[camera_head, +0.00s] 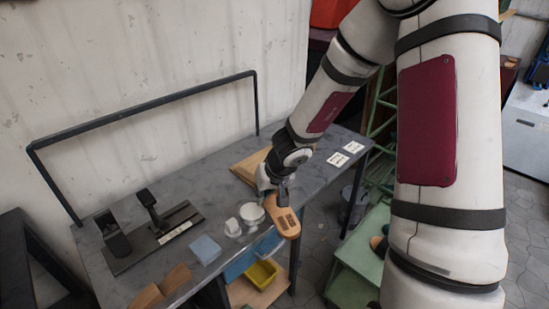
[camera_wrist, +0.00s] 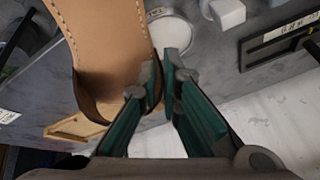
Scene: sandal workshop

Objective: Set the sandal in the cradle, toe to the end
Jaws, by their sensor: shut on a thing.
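My gripper (camera_head: 279,192) is shut on the tan sandal (camera_head: 287,222) and holds it near the table's front edge. In the wrist view my gripper's teal fingers (camera_wrist: 164,72) pinch the dark rim at one end of the sandal (camera_wrist: 108,45). The sandal's other end runs out of that view at the top. A dark fixture, which looks like the cradle (camera_head: 135,254), lies on the table to the left, apart from the sandal. It has a flat base, a white label and two upright parts. Part of it shows in the wrist view (camera_wrist: 252,52) at the upper right.
The grey table (camera_head: 195,180) carries a white round dish (camera_head: 251,213), a small white object (camera_head: 233,228), a blue block (camera_head: 205,250), a wooden board (camera_head: 246,168) and tan pieces (camera_head: 148,297). A dark rail (camera_head: 150,112) runs along the back. A yellow bin (camera_head: 261,274) sits below the front edge.

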